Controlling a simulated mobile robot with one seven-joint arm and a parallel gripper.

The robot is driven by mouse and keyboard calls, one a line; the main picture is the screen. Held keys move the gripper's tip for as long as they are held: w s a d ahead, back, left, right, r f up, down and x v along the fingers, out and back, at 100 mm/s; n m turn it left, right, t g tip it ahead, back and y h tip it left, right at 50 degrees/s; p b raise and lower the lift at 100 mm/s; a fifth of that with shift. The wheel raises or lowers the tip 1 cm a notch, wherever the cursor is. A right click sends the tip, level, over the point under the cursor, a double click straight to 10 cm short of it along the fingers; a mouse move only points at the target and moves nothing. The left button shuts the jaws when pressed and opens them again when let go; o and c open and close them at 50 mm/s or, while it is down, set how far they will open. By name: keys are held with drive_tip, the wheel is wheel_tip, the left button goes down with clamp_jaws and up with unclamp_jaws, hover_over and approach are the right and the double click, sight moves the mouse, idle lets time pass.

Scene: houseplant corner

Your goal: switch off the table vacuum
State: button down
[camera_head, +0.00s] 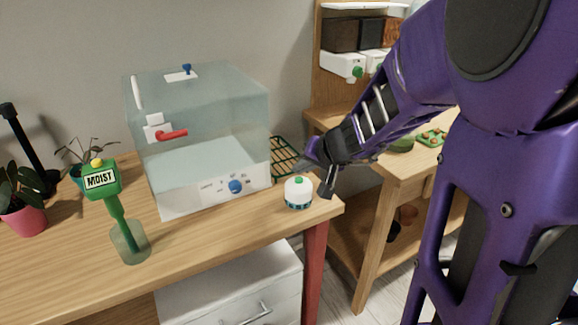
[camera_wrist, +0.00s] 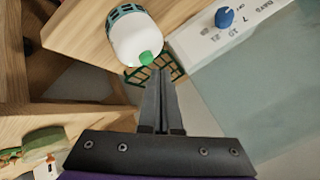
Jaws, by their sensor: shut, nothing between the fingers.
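The table vacuum (camera_head: 298,194) is a small white dome with a dark teal slotted base and a green button (camera_head: 299,180) on top. It stands upright at the table's right front corner. In the wrist view the vacuum (camera_wrist: 133,37) is at upper left, its green button (camera_wrist: 147,58) facing the fingers. My gripper (camera_head: 325,186) is just right of the vacuum in the head view. In the wrist view my gripper (camera_wrist: 160,72) is shut and empty, its tips close to the button. I cannot tell whether they touch, nor whether the button is pressed.
A clear box (camera_head: 205,135) with a white front panel and blue knob (camera_head: 236,187) stands left of the vacuum. A green rack (camera_head: 286,158) lies behind. A moisture meter (camera_head: 102,180) stands in a glass at the left. A wooden shelf unit (camera_head: 385,185) is at right.

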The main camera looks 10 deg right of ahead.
drive_tip(key=shift+f, duration=0.15)
drive_tip(key=shift+f, duration=0.3)
idle(0.3)
drive_tip(key=shift+f, duration=0.25)
idle(0.4)
drive_tip(key=shift+r, duration=0.1)
drive_tip(key=shift+r+p, duration=0.35)
drive_tip(key=shift+r, duration=0.25)
drive_tip(key=shift+r, duration=0.1)
wheel_tip(320, 180, up, 6)
drive_tip(key=p, duration=0.4)
drive_tip(key=shift+p, duration=0.3)
